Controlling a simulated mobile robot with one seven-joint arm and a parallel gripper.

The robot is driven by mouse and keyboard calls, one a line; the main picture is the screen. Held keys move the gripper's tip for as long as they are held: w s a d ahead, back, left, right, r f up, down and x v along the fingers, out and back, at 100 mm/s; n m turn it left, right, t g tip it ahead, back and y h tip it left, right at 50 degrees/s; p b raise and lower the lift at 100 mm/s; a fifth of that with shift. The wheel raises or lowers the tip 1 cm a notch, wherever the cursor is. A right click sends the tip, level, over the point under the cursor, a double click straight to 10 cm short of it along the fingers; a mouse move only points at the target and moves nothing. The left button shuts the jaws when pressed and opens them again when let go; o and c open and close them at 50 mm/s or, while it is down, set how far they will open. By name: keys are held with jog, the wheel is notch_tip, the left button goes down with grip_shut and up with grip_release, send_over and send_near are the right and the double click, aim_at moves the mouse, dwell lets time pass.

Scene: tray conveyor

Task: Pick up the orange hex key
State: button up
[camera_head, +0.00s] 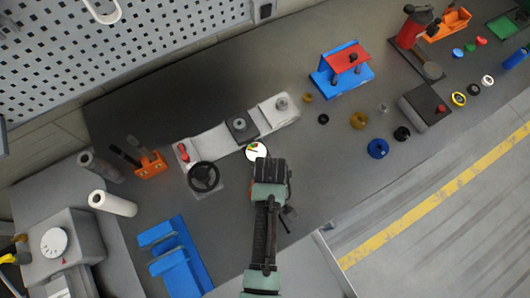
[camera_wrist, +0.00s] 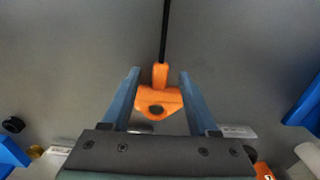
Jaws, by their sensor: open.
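The orange hex key (camera_wrist: 158,100) lies on the dark grey bench top in the wrist view. It has an orange handle with a hole at its wide end and a thin black shaft running up to the top edge. My gripper (camera_wrist: 158,74) is open, with its two blue fingers on either side of the orange handle. Gaps show between each finger and the handle, and I cannot tell the height of the fingers above it. In the head view my gripper (camera_head: 270,170) and arm hide most or all of the hex key.
Left of my gripper in the head view are a black handwheel (camera_head: 203,177) and a round white dial (camera_head: 256,151). A blue bracket (camera_head: 175,258) lies at the lower left. A blue and red fixture (camera_head: 342,68) and several small rings and knobs lie to the right.

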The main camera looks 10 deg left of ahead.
grip_shut()
jog(key=shift+r, duration=0.1)
dwell(0.3)
